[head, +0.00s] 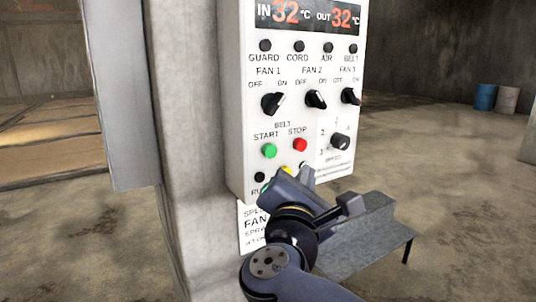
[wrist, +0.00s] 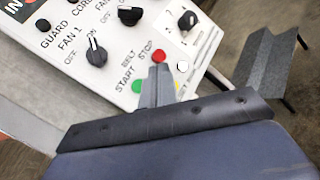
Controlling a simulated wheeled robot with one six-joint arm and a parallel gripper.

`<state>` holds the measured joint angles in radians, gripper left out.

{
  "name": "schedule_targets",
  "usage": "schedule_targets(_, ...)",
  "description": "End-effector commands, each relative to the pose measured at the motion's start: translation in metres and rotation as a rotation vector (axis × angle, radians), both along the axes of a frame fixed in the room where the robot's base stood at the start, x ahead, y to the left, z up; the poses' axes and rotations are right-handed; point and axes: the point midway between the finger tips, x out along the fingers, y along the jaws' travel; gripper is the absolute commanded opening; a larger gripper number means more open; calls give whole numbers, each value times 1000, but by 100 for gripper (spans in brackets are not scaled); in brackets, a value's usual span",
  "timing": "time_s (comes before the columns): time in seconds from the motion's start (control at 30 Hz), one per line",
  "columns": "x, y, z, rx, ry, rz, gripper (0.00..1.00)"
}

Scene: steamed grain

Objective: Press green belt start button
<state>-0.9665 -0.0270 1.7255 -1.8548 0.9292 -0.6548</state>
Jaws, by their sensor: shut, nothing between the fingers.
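The green belt START button (head: 269,151) is on the white control panel (head: 253,100), left of the red STOP button (head: 300,145). In the wrist view the green button (wrist: 138,86) shows just left of my fingers, and the red button (wrist: 160,56) shows just beyond their tips. My gripper (head: 307,174) is in front of the lower panel, below the red button and to the lower right of the green one. My gripper (wrist: 158,72) is shut and empty. I cannot tell whether its tips touch the panel.
Black fan knobs (head: 272,103) and a round selector (head: 340,141) stick out from the panel. A grey metal chute (head: 365,235) stands at lower right. A concrete pillar (head: 195,130) is behind the panel.

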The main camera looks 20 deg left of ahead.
Motion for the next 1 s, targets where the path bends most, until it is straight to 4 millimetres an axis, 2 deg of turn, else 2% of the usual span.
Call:
schedule_targets(0.37,4,5,0,0,2,-1,0)
schedule_targets(0.8,42,49,0,1,4,-2,0)
schedule_targets(1.0,54,62,0,2,3,-1,0)
